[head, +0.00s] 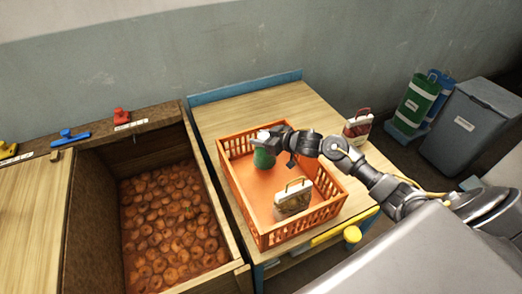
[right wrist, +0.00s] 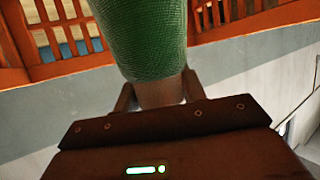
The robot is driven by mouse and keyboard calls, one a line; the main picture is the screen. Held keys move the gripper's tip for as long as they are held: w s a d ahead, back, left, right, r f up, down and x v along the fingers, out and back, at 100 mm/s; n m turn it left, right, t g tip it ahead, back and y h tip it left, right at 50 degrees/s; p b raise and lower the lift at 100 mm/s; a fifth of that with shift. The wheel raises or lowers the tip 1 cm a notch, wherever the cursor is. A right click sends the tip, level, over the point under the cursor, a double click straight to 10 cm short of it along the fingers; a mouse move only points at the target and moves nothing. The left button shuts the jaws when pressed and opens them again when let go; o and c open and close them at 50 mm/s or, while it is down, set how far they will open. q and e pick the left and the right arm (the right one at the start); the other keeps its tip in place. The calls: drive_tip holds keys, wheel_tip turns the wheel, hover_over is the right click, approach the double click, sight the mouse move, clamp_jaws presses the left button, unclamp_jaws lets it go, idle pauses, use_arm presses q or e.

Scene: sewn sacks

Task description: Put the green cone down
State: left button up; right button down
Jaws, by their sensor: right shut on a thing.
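The green cone (head: 264,158) is inside the orange crate (head: 262,240), near its back left corner in the head view. Its lighter end points up, into my right gripper (head: 271,138). My right gripper is shut on the cone. In the right wrist view the cone's green mesh body (right wrist: 145,40) fills the top middle and its pale end sits between the two fingers. I cannot tell whether the cone touches the crate floor. My left gripper is not in view.
A cream and brown sack (head: 292,200) with a handle stands in the crate's front part. A red and white sack (head: 357,128) is on the table behind my right arm. A deep wooden bin (head: 92,215) of brown round things lies left. The crate's middle floor is free.

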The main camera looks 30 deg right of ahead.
drive_tip(key=shift+w+f, duration=0.15)
drive_tip(key=shift+f, duration=0.15)
wheel_tip(320, 180, down, 3)
drive_tip(key=shift+a+r, duration=0.1)
drive_tip(key=shift+f, duration=0.4)
drive_tip(key=c, duration=0.8)
unclamp_jaws()
drive_tip(key=b+v, duration=0.1)
drive_tip(key=v, duration=1.1)
